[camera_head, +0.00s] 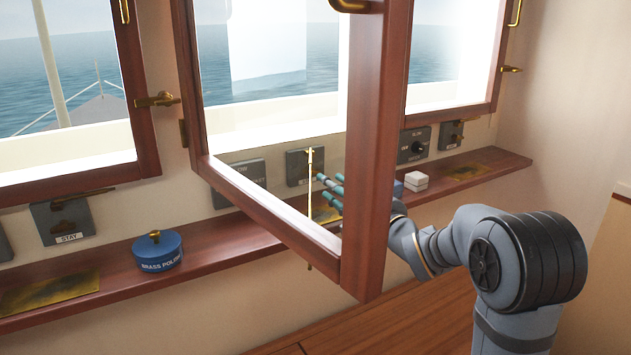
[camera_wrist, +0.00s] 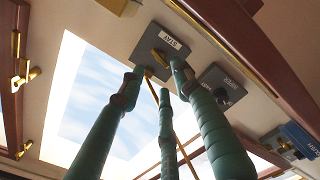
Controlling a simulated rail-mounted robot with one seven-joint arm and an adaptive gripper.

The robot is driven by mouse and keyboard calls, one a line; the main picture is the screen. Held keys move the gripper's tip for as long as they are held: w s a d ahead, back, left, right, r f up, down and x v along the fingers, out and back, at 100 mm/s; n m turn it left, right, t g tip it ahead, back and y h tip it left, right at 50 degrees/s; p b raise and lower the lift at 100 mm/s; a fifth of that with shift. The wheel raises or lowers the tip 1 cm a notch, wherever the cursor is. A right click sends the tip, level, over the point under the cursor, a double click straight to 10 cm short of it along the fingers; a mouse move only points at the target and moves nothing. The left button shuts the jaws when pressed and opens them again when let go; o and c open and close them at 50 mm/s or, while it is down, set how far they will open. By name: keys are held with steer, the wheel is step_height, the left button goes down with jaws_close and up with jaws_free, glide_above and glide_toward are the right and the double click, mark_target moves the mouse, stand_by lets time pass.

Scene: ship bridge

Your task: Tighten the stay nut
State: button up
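A hinged window (camera_head: 377,150) with a brown wooden frame stands swung open towards me. A thin brass stay rod (camera_head: 309,205) runs beside it, near the grey stay box (camera_head: 304,165) on the wall. In the wrist view, the box (camera_wrist: 165,36) is labelled STAY, and a brass nut or lever (camera_wrist: 160,60) sits at its lower edge, with the rod (camera_wrist: 187,150) running down from there. My gripper (camera_head: 329,181) has its teal fingers (camera_wrist: 160,75) spread on both sides of that brass part. The right finger overlaps it; contact is unclear.
Another STAY box (camera_head: 62,222) is at far left. The open window frame stands close to my arm.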

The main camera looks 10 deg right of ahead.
steer(key=p+x, duration=0.1)
steer(key=x, duration=0.7)
steer(key=shift+w+a+p, duration=0.1)
steer(key=shift+w+p, duration=0.15)
steer(key=shift+p, duration=0.05)
steer(key=shift+c, duration=0.5)
steer(key=shift+f, duration=0.1)
jaws_close()
